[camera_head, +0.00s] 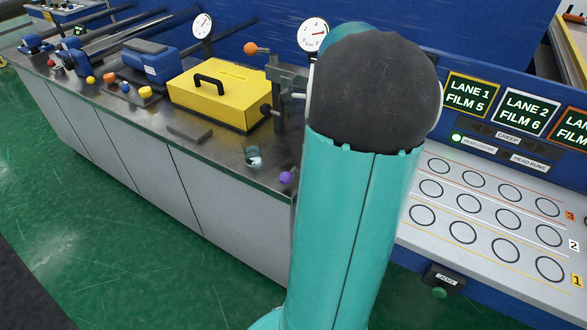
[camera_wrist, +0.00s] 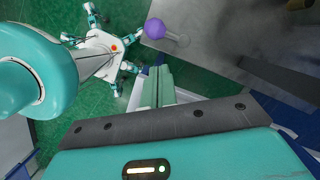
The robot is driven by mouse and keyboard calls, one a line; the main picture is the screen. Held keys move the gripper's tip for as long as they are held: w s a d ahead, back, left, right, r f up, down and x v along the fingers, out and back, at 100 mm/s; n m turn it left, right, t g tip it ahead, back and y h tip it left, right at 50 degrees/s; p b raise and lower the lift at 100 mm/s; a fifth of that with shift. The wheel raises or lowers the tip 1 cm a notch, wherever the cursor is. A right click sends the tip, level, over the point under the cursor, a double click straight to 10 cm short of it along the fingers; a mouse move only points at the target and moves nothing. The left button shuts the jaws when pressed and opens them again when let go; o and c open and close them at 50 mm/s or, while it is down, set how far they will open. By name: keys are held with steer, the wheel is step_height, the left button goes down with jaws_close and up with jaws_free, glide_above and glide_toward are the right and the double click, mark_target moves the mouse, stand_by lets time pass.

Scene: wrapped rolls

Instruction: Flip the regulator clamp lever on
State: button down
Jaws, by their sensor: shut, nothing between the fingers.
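A purple ball knob (camera_head: 287,178) shows at the bench's front edge in the head view, just left of my arm. In the wrist view the purple knob (camera_wrist: 154,28) sits on a short metal rod (camera_wrist: 178,39) over the bench edge. An orange ball-tipped lever (camera_head: 250,48) stands out from a grey bracket (camera_head: 290,80) behind the yellow box. I cannot tell which is the regulator clamp lever. My gripper (camera_wrist: 160,72) is shut and empty, its pale green fingers close to the purple knob in the picture; contact does not show. My arm hides it in the head view.
The grey bench (camera_head: 228,148) carries a yellow box (camera_head: 215,95) with a black handle, a blue box (camera_head: 150,62) and dial gauges (camera_head: 313,35). A white panel with rings (camera_head: 480,205) lies to the right. Green floor is open in front of the bench.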

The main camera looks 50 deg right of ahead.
mark_target(289, 174)
steer(key=x, duration=1)
steer(key=shift+s, duration=0.1)
steer(key=shift+w+a+m, duration=0.15)
steer(key=shift+w+m, duration=0.1)
steer(key=shift+m, duration=0.35)
stand_by(0.4)
steer(key=shift+w+a+m+h, duration=0.4)
steer(key=shift+w+m, duration=0.1)
steer(key=shift+m, duration=0.6)
steer(key=m, duration=0.2)
steer(key=w+m+h, duration=0.1)
steer(key=shift+w+a+m, duration=0.15)
steer(key=shift+w+m, duration=0.1)
steer(key=shift+m, duration=0.15)
steer(key=w+m, duration=0.1)
steer(key=m, duration=0.1)
steer(key=m+h, duration=0.1)
steer(key=m, duration=0.1)
steer(key=shift+w, duration=0.4)
steer(key=shift+w+d, duration=0.3)
steer(key=shift+w, duration=0.3)
